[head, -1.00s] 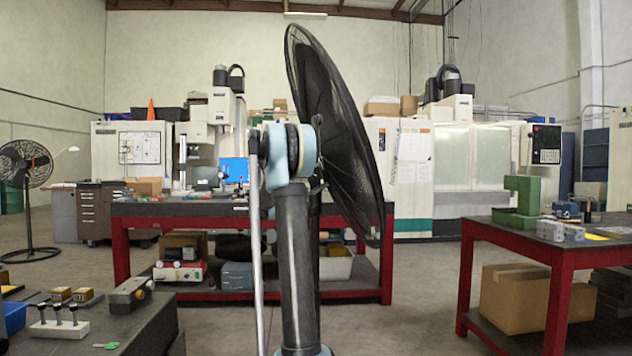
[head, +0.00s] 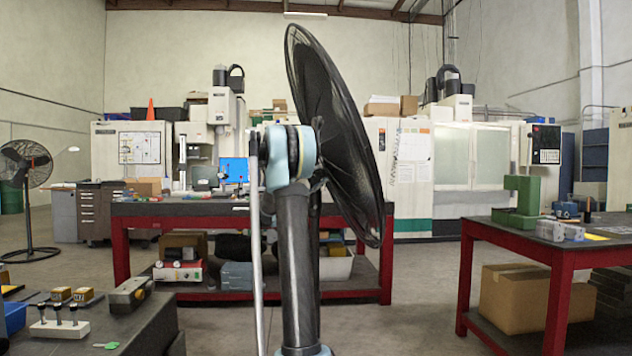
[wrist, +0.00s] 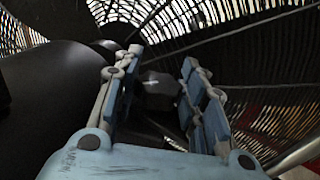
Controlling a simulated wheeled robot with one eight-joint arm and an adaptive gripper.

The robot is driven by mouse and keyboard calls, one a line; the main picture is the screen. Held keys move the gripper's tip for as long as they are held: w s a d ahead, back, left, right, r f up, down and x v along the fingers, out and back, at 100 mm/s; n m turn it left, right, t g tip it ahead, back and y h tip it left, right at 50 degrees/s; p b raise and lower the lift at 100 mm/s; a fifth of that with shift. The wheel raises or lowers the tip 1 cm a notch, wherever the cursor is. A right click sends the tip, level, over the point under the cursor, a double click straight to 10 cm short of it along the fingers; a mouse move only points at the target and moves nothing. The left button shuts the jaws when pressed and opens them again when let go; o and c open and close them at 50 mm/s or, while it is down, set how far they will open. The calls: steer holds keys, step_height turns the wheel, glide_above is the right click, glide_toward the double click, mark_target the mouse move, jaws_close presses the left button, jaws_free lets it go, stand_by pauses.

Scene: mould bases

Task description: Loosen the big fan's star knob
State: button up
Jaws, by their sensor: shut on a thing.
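The big fan (head: 330,110) is black and round, seen almost edge-on behind my arm in the head view. Its wire cage and dark motor housing (wrist: 45,95) fill much of the wrist view. The star knob (wrist: 158,90) is a small dark knob between the blue-padded fingers of my gripper (wrist: 162,75). My gripper is shut on the knob, one finger on each side. The exact contact is dark and hard to make out. In the head view my arm hides the knob and most of the gripper.
A red-framed bench (head: 385,250) stands behind the fan. Another red table (head: 556,262) is at right, with a cardboard box (head: 515,300) beneath. A dark table (head: 130,335) with small parts is at front left. A smaller fan (head: 27,165) stands far left. Open floor lies between.

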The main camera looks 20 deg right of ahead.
steer(key=shift+f, duration=0.1)
steer(key=o, duration=1.1)
steer(key=shift+w+a+f, duration=0.15)
steer(key=shift+a+f, duration=0.1)
steer(key=shift+a, duration=0.2)
steer(key=v, duration=1.1)
